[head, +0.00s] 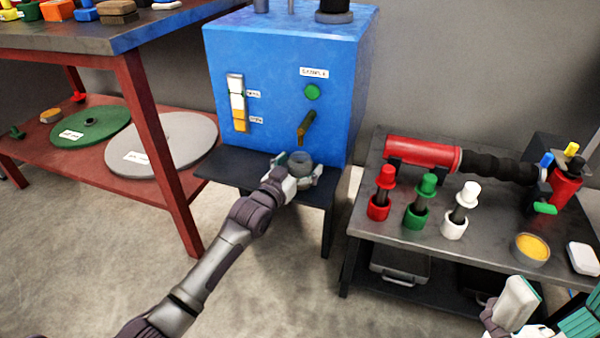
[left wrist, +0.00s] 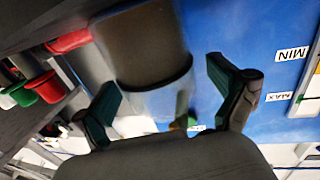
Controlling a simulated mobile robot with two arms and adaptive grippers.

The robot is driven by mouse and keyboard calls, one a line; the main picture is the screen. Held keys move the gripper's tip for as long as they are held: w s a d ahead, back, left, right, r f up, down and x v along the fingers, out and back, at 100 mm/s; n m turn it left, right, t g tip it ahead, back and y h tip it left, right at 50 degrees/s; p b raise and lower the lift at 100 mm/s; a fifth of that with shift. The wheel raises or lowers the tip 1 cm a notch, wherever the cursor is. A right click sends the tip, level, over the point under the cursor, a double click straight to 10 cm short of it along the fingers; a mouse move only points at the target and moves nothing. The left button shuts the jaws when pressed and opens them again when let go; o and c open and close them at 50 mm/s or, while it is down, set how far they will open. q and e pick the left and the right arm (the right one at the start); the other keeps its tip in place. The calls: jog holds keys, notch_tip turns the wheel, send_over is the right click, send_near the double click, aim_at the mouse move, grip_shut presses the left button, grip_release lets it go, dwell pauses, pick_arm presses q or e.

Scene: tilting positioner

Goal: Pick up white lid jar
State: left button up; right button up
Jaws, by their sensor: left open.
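A small round grey jar (head: 300,158) stands on the dark shelf at the front of the blue machine. In the left wrist view the jar (left wrist: 145,45) is large, with a grey-brown body and a paler band at one end. I cannot make out a white lid on it. My left gripper (head: 296,174) is at the jar, with its fingers spread on either side. In the left wrist view my left gripper (left wrist: 163,78) is open, with a visible gap beside the right finger. Part of my right gripper (head: 515,305) shows at the lower right, cut off by the frame.
The blue machine (head: 270,90) rises right behind the jar, with a lever (head: 306,127) above it. A grey table (head: 385,215) at the right holds a red cylinder (head: 420,153) and several capped pieces. A red-legged bench (head: 150,140) stands at the left.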

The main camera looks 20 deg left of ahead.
pick_arm(q)
jog(key=c, duration=1.4)
jog(key=shift+r, duration=0.15)
